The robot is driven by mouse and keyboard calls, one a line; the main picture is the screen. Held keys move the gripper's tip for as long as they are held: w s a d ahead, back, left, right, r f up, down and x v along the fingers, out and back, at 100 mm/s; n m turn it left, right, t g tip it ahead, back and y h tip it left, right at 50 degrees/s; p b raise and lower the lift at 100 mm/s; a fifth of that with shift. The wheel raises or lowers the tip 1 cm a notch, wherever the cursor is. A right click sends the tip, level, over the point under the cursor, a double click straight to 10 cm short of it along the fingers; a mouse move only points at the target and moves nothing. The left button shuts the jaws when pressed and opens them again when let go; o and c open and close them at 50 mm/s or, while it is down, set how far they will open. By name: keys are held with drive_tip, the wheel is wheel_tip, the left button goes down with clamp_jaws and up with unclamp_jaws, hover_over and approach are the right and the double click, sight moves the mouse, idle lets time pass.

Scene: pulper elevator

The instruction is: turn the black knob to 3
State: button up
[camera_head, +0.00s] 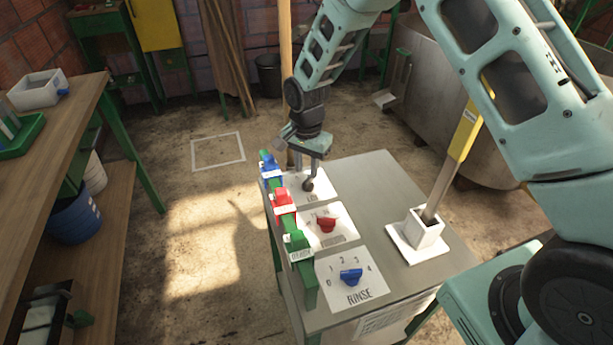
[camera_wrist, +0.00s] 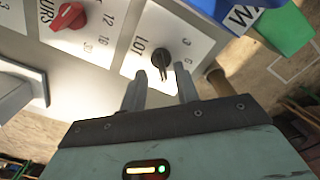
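The black knob (camera_wrist: 160,56) sits on a white plate lettered "LOT" (camera_wrist: 140,50); a few digits show beside it, partly cut off or covered. Its narrow end points down the wrist picture, toward my gripper. My gripper (camera_wrist: 160,76) is open, with its two fingers apart on either side of the knob's near end; I cannot tell whether they touch it. In the head view my gripper (camera_head: 312,168) points down over the far plate of the grey cabinet, and the knob (camera_head: 308,186) shows just below the fingers.
The grey cabinet top (camera_head: 385,190) also carries a red knob (camera_head: 326,224) and a blue RINSE knob (camera_head: 351,276). Blue, red and green clips (camera_head: 283,207) line its left rail. A yellow-handled tool (camera_head: 463,135) stands in a white holder (camera_head: 425,234) at right.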

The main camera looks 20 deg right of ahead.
sight(307, 180)
drive_tip(key=shift+f, duration=2.15)
clamp_jaws()
